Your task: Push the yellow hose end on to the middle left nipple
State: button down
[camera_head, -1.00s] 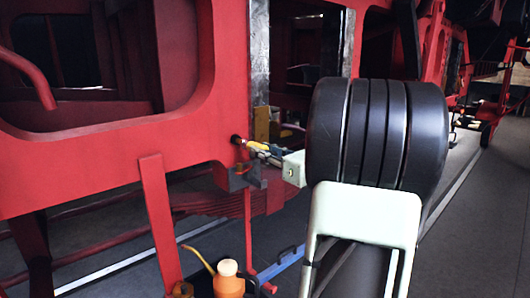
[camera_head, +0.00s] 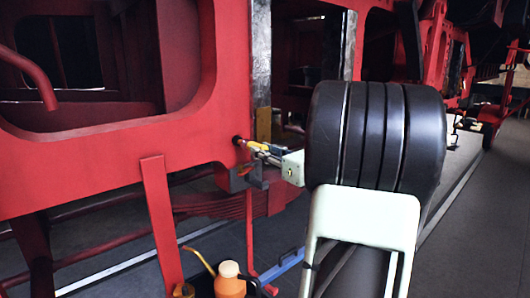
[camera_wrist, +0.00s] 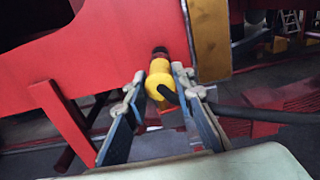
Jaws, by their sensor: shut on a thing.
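The yellow hose end (camera_wrist: 159,78) sits between the two fingers of my gripper (camera_wrist: 159,74) in the wrist view, and the gripper is shut on it. It points away from me towards a dark nipple (camera_wrist: 160,51) on the red frame. Hose end and nipple look in line and close together; I cannot tell how far one is over the other. A black hose (camera_wrist: 265,115) leaves the near side and runs right. In the head view my gripper (camera_head: 258,147) holds the hose end (camera_head: 252,145) at the dark nipple (camera_head: 237,140).
The red frame (camera_head: 110,155) fills the left. A dark bracket (camera_head: 238,180) sits just below the hose end. A red upright bar (camera_head: 162,220) stands to the left. An orange oil can (camera_head: 229,283) is below. Grey floor (camera_head: 480,220) is open on the right.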

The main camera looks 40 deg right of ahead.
jog(key=shift+w+a, duration=0.15)
jog(key=shift+w, duration=1.1)
jog(key=c, duration=1.6)
grip_release()
